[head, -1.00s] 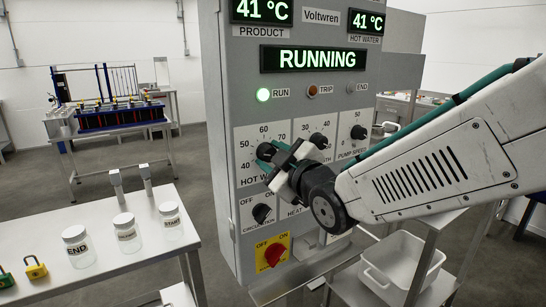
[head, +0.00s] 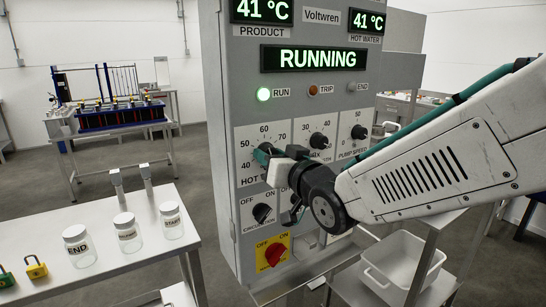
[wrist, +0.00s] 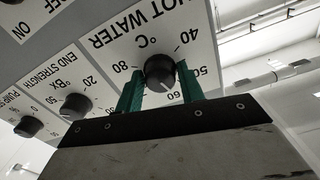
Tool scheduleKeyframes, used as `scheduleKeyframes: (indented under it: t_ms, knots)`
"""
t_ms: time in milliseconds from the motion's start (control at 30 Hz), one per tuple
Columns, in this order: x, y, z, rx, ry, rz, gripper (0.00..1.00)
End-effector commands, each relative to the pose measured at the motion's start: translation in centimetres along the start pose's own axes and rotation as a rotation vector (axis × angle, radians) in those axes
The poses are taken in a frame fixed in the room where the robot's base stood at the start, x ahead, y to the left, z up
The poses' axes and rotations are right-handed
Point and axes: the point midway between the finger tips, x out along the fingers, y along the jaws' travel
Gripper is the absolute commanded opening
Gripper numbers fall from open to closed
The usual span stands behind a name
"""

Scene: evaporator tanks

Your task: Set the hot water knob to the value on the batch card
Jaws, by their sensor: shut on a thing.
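The hot water knob (wrist: 160,72) is a round black dial on a white scale plate (wrist: 140,40) in the wrist view, where the picture is turned over. Its white pointer mark seems to face near 60, but is small. My gripper (wrist: 160,88) has its green fingers on either side of the knob, shut on it. In the head view my gripper (head: 265,154) covers the knob and part of the scale. The hot water display (head: 367,21) reads 41 °C. I see no readable batch card.
The grey panel (head: 226,130) also carries the end strength knob (head: 319,141), the pump speed knob (head: 358,132), the circulation switch (head: 262,213) and a red main switch (head: 273,254). A table (head: 150,240) with labelled jars stands left, a white bin (head: 400,270) lower right.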

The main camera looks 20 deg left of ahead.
Motion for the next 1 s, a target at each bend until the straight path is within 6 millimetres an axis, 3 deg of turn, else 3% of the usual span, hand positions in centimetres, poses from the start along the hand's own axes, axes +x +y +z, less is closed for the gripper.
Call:
scheduleKeyframes:
  t_ms: [400,1000]
  knots:
    - [-0.03,-0.03,0.1,0.259,-0.002,0.0,0.15]
    - [-0.04,-0.03,0.13,0.328,-0.003,0.001,0.15]
